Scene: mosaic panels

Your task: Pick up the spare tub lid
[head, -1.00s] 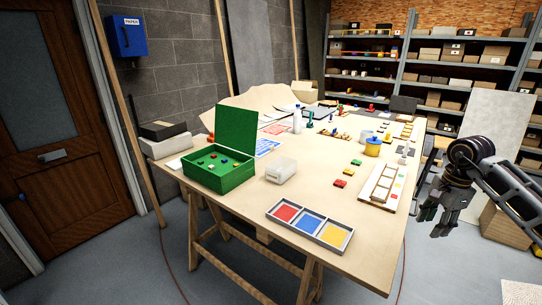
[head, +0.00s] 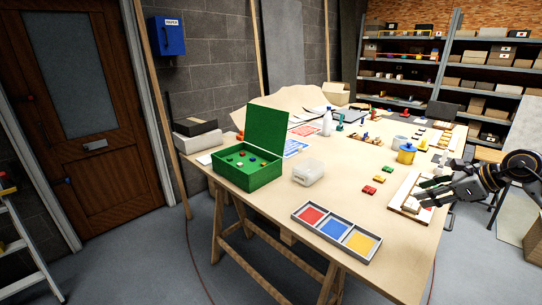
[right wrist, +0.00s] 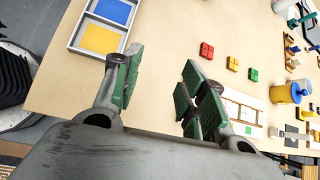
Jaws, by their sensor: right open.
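My right gripper (head: 418,203) is at the table's right edge, by the white panel. In the right wrist view my right gripper (right wrist: 162,60) is open and empty, its green-padded fingers apart with bare table between them. A yellow tub (head: 406,154) stands beyond it on the table; it also shows in the right wrist view (right wrist: 284,95), with blue on it. I cannot pick out a spare tub lid for sure. My left gripper is not in view.
The table (head: 270,210) holds an open green box (head: 247,180), a clear container (head: 308,172), a grey tray (head: 326,236) with red, blue and yellow sections, and small red and green blocks. The white panel (head: 405,190) lies along the right edge. Bare table surrounds the tray.

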